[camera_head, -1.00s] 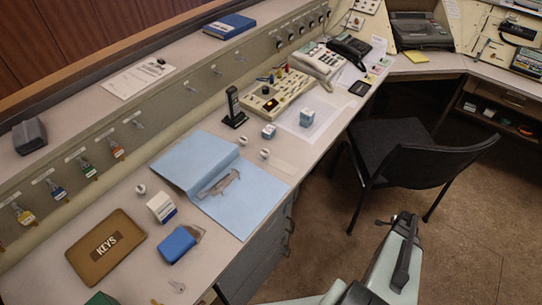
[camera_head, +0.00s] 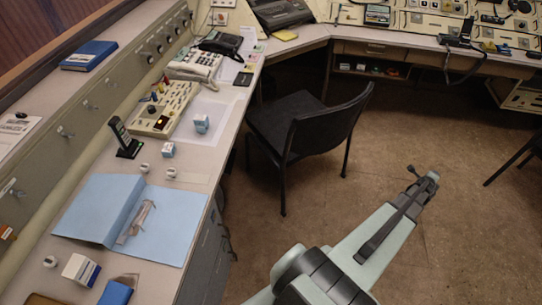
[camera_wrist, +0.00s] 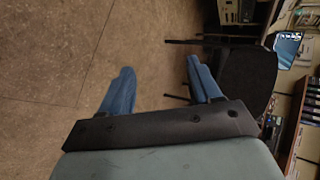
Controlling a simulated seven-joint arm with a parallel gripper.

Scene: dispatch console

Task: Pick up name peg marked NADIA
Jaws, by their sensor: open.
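No name is readable at this size, so I cannot tell which thing, if any, is the name peg marked NADIA. Small coloured upright pieces (camera_head: 154,96) stand on the cream button panel (camera_head: 163,113) on the left desk.
An open blue folder (camera_head: 170,232), a black handset in a stand (camera_head: 124,140) and telephones (camera_head: 196,64) lie on that desk. Another console counter (camera_head: 400,45) runs along the back. Floor around my gripper is clear.

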